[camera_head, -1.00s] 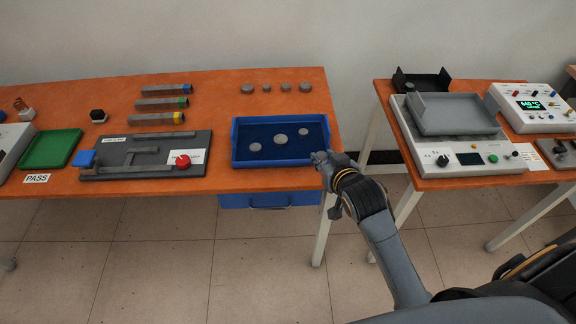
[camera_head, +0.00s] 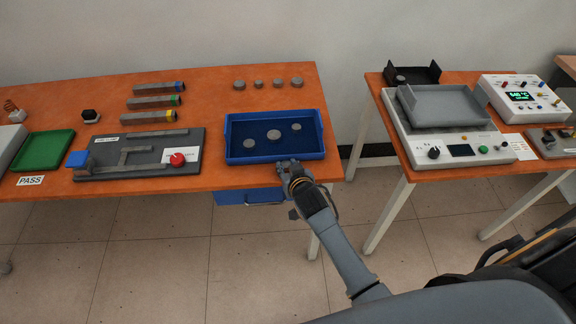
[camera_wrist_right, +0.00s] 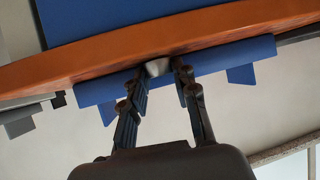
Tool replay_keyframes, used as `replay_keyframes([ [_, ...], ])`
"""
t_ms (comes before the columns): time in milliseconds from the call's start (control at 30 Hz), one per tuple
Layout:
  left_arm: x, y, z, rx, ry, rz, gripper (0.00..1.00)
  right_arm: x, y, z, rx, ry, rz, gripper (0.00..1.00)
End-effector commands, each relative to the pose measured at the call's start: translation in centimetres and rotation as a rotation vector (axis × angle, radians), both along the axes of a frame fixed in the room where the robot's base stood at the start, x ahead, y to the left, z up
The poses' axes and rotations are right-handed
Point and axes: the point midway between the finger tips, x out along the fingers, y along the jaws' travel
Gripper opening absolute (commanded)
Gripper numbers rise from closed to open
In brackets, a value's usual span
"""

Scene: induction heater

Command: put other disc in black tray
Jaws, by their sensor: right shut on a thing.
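My right gripper (camera_head: 286,165) is at the front edge of the left table, just in front of the blue tray (camera_head: 232,155). In the right wrist view its fingertips (camera_wrist_right: 164,68) are closed on a small grey disc (camera_wrist_right: 157,67). Three grey discs lie in the blue tray, one of them in the middle (camera_head: 274,134). The black tray (camera_head: 428,71) stands at the back of the right table, partly hidden by the grey tray, and a grey disc (camera_head: 400,78) shows in it. My left gripper is not in view.
Several discs (camera_head: 278,83) stand in a row at the back of the left table. The grey tray (camera_head: 440,105) sits on a white scale-like device (camera_head: 498,150). A gap of floor separates the tables. A white instrument (camera_head: 520,98) stands to the right.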

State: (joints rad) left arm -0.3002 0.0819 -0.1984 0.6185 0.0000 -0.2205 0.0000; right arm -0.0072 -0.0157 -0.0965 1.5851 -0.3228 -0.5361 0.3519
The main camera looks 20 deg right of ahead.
Motion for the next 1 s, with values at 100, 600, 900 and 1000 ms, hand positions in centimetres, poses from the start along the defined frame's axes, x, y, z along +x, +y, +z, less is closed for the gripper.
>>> replay_keyframes([
  [100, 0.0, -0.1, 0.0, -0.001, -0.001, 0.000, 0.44, 0.0, 0.0, 0.0, 0.000, -0.001, 0.000, 0.00],
  [600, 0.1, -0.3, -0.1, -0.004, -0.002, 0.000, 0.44, 0.0, 0.0, -0.2, 0.000, 0.000, 0.000, 0.51],
  [900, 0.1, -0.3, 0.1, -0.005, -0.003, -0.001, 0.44, -2.4, 0.2, 1.3, 0.000, 0.000, 0.000, 0.51],
  [1000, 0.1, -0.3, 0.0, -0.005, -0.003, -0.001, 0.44, -4.3, 0.3, 2.2, 0.001, 0.001, 0.000, 0.51],
])
